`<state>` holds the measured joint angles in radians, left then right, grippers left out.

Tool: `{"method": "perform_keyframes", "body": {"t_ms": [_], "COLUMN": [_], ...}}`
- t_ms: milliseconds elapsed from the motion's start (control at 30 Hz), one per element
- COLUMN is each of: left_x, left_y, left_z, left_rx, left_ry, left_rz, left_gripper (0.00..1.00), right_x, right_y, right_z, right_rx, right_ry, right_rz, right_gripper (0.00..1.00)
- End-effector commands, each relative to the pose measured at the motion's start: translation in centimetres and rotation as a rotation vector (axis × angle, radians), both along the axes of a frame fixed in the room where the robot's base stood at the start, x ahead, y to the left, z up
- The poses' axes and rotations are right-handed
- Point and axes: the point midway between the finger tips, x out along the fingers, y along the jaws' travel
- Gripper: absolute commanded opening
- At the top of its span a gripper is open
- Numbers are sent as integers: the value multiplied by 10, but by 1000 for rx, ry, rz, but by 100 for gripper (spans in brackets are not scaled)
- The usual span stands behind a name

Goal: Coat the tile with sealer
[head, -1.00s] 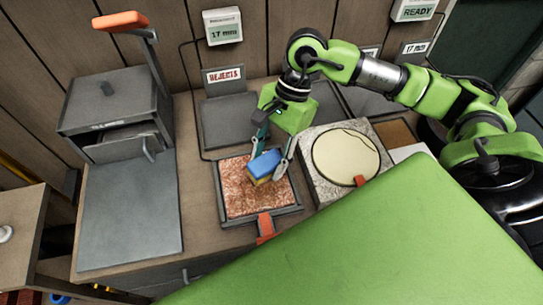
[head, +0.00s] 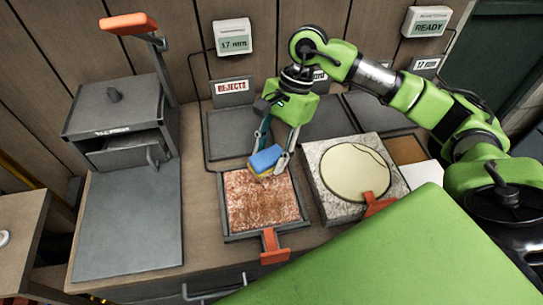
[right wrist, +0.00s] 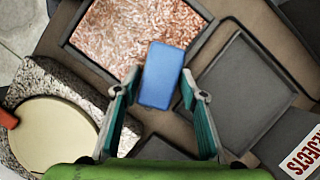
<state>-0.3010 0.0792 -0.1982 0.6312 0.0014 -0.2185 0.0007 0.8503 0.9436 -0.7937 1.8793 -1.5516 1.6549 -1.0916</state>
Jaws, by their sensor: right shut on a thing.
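A mottled red-brown tile (head: 263,207) lies in a dark tray (head: 228,231) with an orange handle. My right gripper (head: 268,161) is shut on a sponge block (head: 264,157), blue above and yellow below. The sponge is at the tile's back edge, and I cannot tell whether it touches the tile. In the right wrist view the blue face of the sponge (right wrist: 161,76) overlaps the tile (right wrist: 135,28) and the tray's rim. A round cream surface (head: 350,172), perhaps sealer, is set in a speckled stone block (head: 325,203). My left gripper is not in view.
A grey press-like machine (head: 112,118) with an orange-topped lever stands at the left. A grey plate (head: 128,222) lies before it. The empty rejects tray (head: 228,137) is behind the tile. A green surface (head: 360,265) covers the front right.

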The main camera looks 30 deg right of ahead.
Motion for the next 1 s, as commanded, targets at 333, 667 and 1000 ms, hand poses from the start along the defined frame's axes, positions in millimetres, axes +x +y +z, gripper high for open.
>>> {"method": "perform_keyframes", "body": {"t_ms": [333, 667, 1000], "left_x": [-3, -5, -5], "left_y": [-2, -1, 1], "left_z": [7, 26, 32], "left_rx": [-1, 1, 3], "left_ry": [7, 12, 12], "left_rz": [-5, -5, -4], "left_gripper": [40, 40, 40], "right_x": [0, 0, 0], "right_y": [0, 0, 0], "right_z": [13, 48, 59], "right_rx": [1, 0, 0], "right_ry": [-2, -1, 0], "right_rz": [0, 0, 0], "right_gripper": [4, 4, 4]}}
